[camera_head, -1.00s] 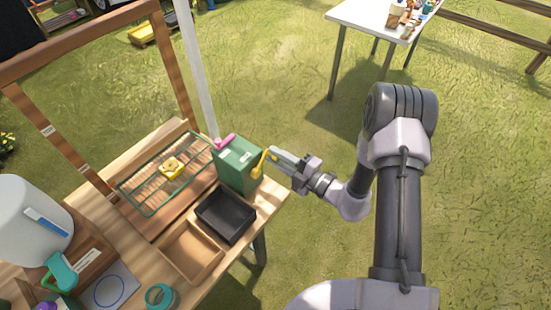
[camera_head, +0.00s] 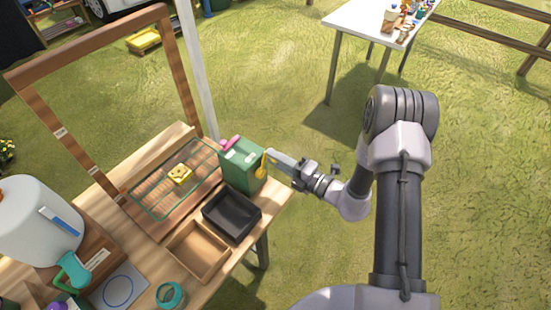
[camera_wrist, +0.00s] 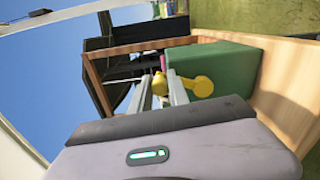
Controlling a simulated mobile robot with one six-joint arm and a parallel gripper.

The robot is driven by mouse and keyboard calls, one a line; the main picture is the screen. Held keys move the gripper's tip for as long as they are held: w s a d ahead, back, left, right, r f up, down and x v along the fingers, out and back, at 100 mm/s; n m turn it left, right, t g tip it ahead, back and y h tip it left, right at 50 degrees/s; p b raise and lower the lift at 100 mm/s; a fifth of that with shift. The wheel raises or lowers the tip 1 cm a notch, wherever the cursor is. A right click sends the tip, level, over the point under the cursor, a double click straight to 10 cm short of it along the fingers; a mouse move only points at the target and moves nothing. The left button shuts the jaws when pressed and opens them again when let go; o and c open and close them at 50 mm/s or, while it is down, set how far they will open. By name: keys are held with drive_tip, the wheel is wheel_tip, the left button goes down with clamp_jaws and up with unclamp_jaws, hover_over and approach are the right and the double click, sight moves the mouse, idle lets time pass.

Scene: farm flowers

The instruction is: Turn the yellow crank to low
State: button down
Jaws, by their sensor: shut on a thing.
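The yellow crank (camera_head: 264,165) is on the right side of a green box (camera_head: 241,163) at the table's right end. My gripper (camera_head: 270,157) is shut on the crank from the right. In the wrist view the crank (camera_wrist: 197,86) shows its round hub against the green box (camera_wrist: 225,70), and its handle end sits between the fingers of my gripper (camera_wrist: 166,84). A pink piece (camera_head: 231,142) is on top of the green box. No low mark can be read on the box.
A black tray (camera_head: 231,215) and a wooden tray (camera_head: 197,249) stand in front of the green box. A wire rack (camera_head: 150,196) with a yellow piece (camera_head: 180,175) lies to the left. A white post (camera_head: 197,75) rises behind. Grass to the right is open.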

drive_tip(key=c, duration=1.3)
unclamp_jaws()
drive_tip(key=shift+o, duration=0.2)
drive_tip(key=shift+d, duration=0.1)
drive_tip(key=p+v, duration=0.2)
drive_tip(key=v, duration=1.5)
drive_tip(key=shift+s, duration=0.2)
